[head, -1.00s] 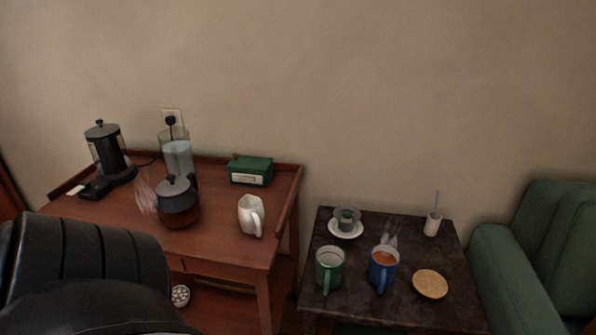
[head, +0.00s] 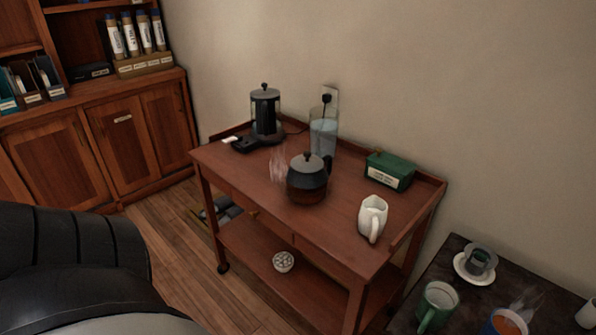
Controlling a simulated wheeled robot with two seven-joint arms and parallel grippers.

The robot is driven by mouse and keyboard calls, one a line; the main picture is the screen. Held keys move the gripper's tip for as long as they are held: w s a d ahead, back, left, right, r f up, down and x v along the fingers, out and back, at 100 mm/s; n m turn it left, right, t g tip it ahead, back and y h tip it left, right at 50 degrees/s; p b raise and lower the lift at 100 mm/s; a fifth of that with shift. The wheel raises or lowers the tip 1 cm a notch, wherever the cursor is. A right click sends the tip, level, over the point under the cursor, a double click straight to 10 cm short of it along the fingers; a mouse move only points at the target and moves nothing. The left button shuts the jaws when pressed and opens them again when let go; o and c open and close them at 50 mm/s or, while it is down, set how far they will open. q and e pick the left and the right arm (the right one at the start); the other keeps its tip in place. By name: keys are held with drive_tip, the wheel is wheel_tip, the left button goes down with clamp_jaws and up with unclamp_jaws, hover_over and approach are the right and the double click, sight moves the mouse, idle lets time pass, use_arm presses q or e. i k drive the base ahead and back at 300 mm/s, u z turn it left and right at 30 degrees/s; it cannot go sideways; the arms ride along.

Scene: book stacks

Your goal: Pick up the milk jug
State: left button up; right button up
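The milk jug (head: 372,218) is a small white jug with its handle toward me. It stands upright near the front right corner of the wooden trolley (head: 240,170). No gripper of mine is in the head view, so nothing shows of whether either one is open or shut.
A dark teapot (head: 307,182) stands left of the jug, a green box (head: 389,171) behind it. A kettle (head: 265,115) and a glass water pitcher (head: 323,131) stand farther back. A dark side table (head: 447,262) holds a green mug (head: 437,306) and a blue mug (head: 506,322).

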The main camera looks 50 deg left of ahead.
sight(372, 218)
drive_tip(key=u, duration=1)
drive_tip(key=i, duration=0.5)
drive_tip(key=k, duration=1.65)
drive_tip(key=z, duration=0.4)
drive_tip(key=i, duration=1.65)
drive_tip(key=u, duration=1.8)
